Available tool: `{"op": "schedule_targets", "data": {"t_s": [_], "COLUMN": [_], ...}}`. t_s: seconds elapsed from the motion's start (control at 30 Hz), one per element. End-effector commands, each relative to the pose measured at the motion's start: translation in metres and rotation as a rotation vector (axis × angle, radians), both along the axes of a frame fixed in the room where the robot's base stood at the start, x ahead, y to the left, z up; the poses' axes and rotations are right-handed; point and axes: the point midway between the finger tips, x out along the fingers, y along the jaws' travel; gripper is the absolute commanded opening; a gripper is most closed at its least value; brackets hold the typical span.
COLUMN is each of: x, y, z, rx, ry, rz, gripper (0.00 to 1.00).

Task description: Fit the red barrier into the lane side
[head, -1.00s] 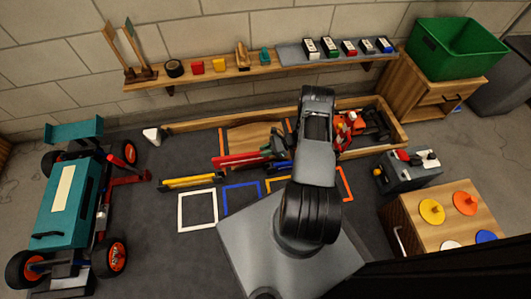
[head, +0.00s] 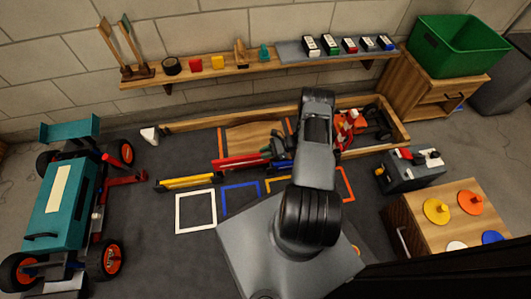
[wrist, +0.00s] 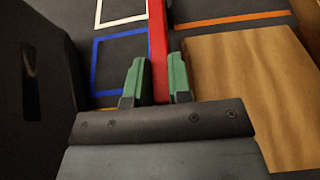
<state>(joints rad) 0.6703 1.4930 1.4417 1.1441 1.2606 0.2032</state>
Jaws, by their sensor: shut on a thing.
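The red barrier (head: 238,161) is a long red bar with its length along the front side of the lane. My gripper (head: 272,152) is shut on it near its right end in the head view. In the wrist view, the green fingertips (wrist: 159,80) clasp the red barrier (wrist: 158,40) from both sides. The yellow barrier (head: 187,183) stands to its left along the same front side. The lane's wooden rear wall (head: 200,123) runs behind. Whether the red barrier's underside touches the floor or is seated cannot be told; my arm hides part of the lane's front side.
A brown wooden panel (wrist: 235,85) lies inside the lane beside the barrier. White (head: 196,211) and blue (head: 241,198) outlined squares are on the floor in front. A teal car (head: 62,205) stands at left, a grey toolbox (head: 411,170) at right. A shelf (head: 215,72) runs behind.

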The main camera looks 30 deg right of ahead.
Motion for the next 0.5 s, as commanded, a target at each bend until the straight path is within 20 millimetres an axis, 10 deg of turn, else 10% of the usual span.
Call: {"op": "schedule_targets", "data": {"t_s": [0.5], "x": [0.0], "y": [0.0], "z": [-0.035], "rx": [0.001], "ry": [0.0], "rz": [0.0], "gripper": [0.0]}}
